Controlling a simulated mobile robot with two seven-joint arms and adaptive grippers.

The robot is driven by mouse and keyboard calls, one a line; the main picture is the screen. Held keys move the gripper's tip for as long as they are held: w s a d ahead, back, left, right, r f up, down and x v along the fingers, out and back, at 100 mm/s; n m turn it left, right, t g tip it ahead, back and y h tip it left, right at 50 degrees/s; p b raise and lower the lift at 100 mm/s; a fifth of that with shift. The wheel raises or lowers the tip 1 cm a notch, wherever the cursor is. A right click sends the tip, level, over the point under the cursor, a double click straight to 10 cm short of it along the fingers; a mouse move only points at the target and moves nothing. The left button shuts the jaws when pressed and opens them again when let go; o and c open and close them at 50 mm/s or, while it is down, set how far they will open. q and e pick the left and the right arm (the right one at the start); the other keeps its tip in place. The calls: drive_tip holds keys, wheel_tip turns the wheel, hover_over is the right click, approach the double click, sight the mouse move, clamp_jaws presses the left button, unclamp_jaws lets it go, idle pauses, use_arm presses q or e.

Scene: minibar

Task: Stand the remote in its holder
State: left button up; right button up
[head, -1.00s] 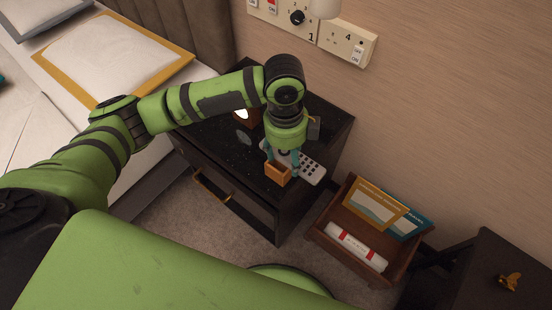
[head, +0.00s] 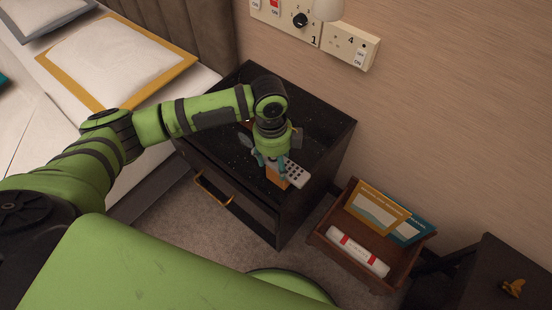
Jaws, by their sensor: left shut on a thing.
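The remote (head: 296,172) is pale grey with dark buttons and shows at the right of my left gripper (head: 271,163). The gripper points down over the bedside cabinet, its teal fingers shut on the remote; the grip itself is partly hidden. The remote's left end is hidden behind the gripper. The holder (head: 275,178) is a small orange-brown box near the cabinet's front edge, just below the fingers in the picture. The gripper and remote partly cover it, so its opening and any contact with the remote cannot be told. My right gripper is not in view.
The black cabinet top (head: 325,125) is clear at the back right. A dark grey oval item (head: 244,141) lies left of the gripper. A brown wooden box (head: 322,241) with cards and a white roll stands at right. The bed (head: 110,60) is at left.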

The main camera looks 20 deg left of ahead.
sight(275, 162)
use_arm(q)
drive_tip(key=shift+f, duration=0.4)
drive_tip(key=o, duration=1.2)
drive_tip(key=r, duration=0.6)
drive_tip(key=shift+w+a+r+p, duration=0.1)
drive_tip(key=shift+a+r+p, duration=0.1)
drive_tip(key=shift+r+p, duration=0.15)
drive_tip(key=r, duration=0.6)
drive_tip(key=shift+a+r, duration=0.15)
drive_tip(key=shift+a, duration=0.1)
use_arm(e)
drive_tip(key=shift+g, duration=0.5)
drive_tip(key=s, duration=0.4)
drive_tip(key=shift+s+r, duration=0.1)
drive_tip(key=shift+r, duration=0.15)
